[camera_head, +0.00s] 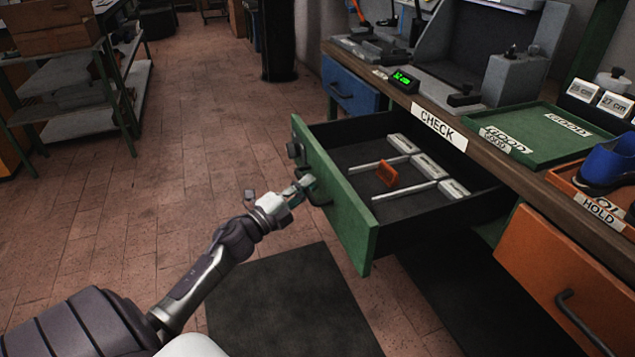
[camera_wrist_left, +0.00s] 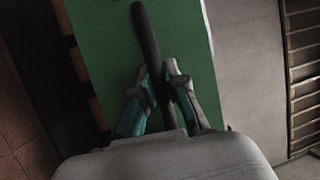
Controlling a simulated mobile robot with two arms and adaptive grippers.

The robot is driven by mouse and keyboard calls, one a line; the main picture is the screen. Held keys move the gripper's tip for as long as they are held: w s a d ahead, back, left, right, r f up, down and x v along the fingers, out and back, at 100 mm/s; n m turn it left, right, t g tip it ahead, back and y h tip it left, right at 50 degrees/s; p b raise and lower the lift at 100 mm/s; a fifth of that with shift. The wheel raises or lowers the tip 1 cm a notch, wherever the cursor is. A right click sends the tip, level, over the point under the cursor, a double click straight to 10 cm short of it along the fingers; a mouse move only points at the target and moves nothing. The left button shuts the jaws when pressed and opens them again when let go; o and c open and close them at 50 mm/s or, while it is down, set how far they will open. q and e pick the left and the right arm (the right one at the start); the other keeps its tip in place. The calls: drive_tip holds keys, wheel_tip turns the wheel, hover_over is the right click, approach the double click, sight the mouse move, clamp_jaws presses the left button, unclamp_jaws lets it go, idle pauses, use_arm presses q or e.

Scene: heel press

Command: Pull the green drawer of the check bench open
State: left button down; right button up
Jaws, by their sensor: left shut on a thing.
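The green drawer (camera_head: 345,205) of the check bench stands well out from under the bench top, its inside in plain view. Its dark bar handle (camera_wrist_left: 146,40) crosses the green front in the left wrist view. My left gripper (camera_head: 303,186) is at the drawer front, its fingers on either side of the handle and shut on it. The fingers also show in the left wrist view (camera_wrist_left: 165,98). In the drawer lie several pale caliper-like tools (camera_head: 425,165) and an orange piece (camera_head: 387,174). My right gripper is not in view.
The bench top edge with the CHECK label (camera_head: 439,127) runs above the drawer. A blue drawer (camera_head: 350,88) and an orange drawer (camera_head: 560,275) flank it. A green tray (camera_head: 545,132) sits on top. The floor (camera_head: 150,200) left of the drawer is clear, with a dark mat (camera_head: 290,305) below.

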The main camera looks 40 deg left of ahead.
use_arm(q)
drive_tip(key=shift+s+a, duration=0.1)
idle(0.3)
drive_tip(key=c, duration=1.2)
unclamp_jaws()
drive_tip(key=shift+s, duration=0.1)
drive_tip(key=v, duration=1.2)
drive_tip(key=shift+f, duration=0.15)
